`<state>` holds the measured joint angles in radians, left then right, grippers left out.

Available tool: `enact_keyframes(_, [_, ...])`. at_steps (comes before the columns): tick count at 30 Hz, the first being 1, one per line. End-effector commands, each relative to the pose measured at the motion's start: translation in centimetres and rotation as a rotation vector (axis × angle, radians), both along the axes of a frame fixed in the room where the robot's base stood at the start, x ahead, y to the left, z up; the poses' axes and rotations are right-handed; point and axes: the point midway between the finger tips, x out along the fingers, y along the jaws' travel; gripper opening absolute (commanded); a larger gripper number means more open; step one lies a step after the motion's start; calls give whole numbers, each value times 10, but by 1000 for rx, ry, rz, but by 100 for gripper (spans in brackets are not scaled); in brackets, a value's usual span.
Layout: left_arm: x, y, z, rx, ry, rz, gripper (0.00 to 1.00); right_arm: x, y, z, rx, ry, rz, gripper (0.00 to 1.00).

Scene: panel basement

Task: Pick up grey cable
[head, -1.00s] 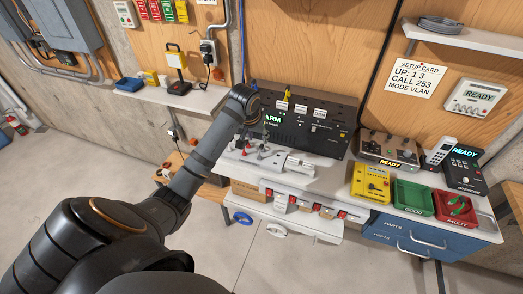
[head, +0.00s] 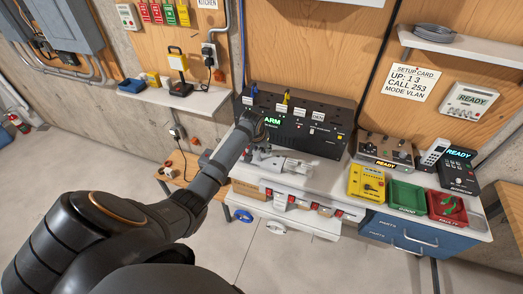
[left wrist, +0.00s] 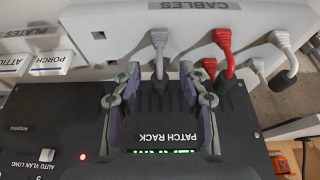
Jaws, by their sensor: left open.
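In the left wrist view, a grey cable (left wrist: 159,42) with a dark lower end stands at the white holder marked CABLES (left wrist: 100,22). My left gripper (left wrist: 160,82) is open. Its two fingers are on either side of this cable's dark end, with gaps on both sides. A red cable (left wrist: 223,42) and another grey cable (left wrist: 284,46) are to the right. In the head view, my left gripper (head: 262,142) is over the bench's left end, in front of the black rack, partly hidden by my arm. My right gripper is not in view.
The black patch rack (head: 320,130) backs the bench. Plates (left wrist: 45,63) lie left of the fingers.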

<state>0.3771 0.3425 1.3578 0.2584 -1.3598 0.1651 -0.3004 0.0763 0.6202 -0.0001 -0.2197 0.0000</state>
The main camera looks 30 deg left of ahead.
Motion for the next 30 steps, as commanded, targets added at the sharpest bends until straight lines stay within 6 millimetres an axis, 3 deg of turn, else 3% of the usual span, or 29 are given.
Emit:
enact_keyframes(6, [1,0,-2,1,-1,-1,43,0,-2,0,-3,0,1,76])
enact_keyframes(16, [1,0,-2,1,-1,-1,0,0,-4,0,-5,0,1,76])
enact_keyframes(25, [1,0,-1,1,-1,-1,0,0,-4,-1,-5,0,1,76])
enact_keyframes(30, [2,1,9,1,-5,-1,0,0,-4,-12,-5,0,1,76])
